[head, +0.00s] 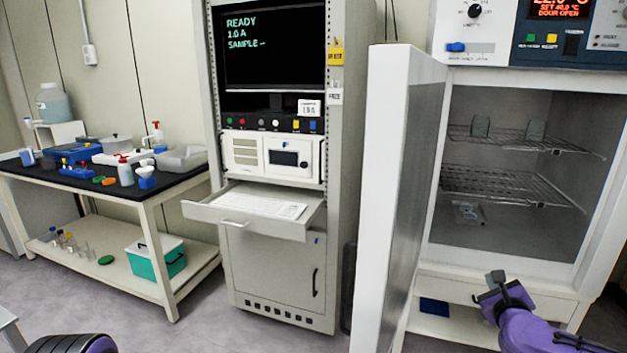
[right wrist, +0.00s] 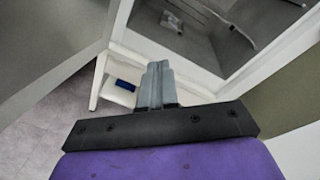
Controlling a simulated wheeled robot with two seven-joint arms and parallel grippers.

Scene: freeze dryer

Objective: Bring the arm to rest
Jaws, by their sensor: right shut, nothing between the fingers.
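My right arm comes in at the lower right of the head view, purple with a dark gripper (head: 497,278) at its end. The right gripper (right wrist: 158,85) is shut and empty in the right wrist view. It is in front of the lower front edge of the freeze dryer (head: 480,277), below its open chamber. The freeze dryer's white door (head: 385,200) stands open to the left of the gripper. Part of my left arm shows at the bottom left corner of the head view, but its gripper is not seen.
A rack (head: 345,190) with a pulled-out keyboard drawer (head: 230,212) stands left of the door. A black-topped bench (head: 185,184) with labware is further left. Open floor lies in front.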

